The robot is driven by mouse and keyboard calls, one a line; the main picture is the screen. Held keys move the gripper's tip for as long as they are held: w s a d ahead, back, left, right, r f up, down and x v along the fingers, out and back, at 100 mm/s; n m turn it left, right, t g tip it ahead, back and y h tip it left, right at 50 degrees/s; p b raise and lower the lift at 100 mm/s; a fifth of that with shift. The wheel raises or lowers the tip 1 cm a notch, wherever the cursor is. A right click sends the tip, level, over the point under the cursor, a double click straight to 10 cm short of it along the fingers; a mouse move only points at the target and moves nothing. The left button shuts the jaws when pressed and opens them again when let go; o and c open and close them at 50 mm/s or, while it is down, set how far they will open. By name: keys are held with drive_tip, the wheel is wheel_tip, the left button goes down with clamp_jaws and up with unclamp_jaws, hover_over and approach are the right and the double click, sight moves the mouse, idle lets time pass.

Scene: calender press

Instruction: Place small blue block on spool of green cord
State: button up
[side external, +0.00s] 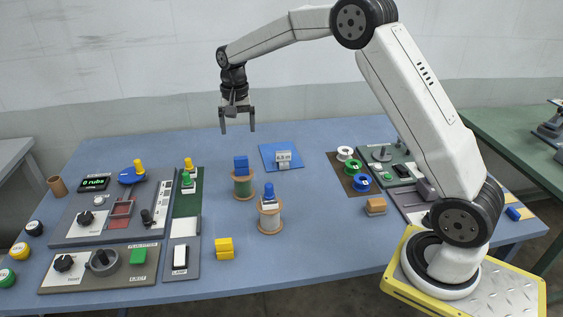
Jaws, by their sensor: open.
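A spool of green cord (243,187) stands upright near the middle of the blue table. A small blue block (241,168) rests on top of this spool; it looks like two stacked pieces or one block with a seam, and I cannot tell which. My gripper (238,128) points down, open and empty, well above the block and apart from it. Its two fingers are spread to either side.
Control panels (110,213) fill the left side.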

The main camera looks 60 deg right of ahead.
drive_tip(key=shift+s, duration=0.1)
drive_tip(key=s+a+f+n+t, duration=0.1)
drive_tip(key=s+a+f+n, duration=0.1)
drive_tip(key=s, duration=0.6)
drive_tip(key=s+a+f+n, duration=0.2)
drive_tip(key=s+a+n, duration=0.1)
drive_tip(key=s, duration=0.6)
drive_tip(key=s+a+f+n+t, duration=0.1)
drive_tip(key=s+a+f+n, duration=0.1)
drive_tip(key=s, duration=0.6)
drive_tip(key=shift+s+a+n+t, duration=0.25)
drive_tip(key=shift+a+n, duration=0.3)
drive_tip(key=shift+n, duration=0.45)
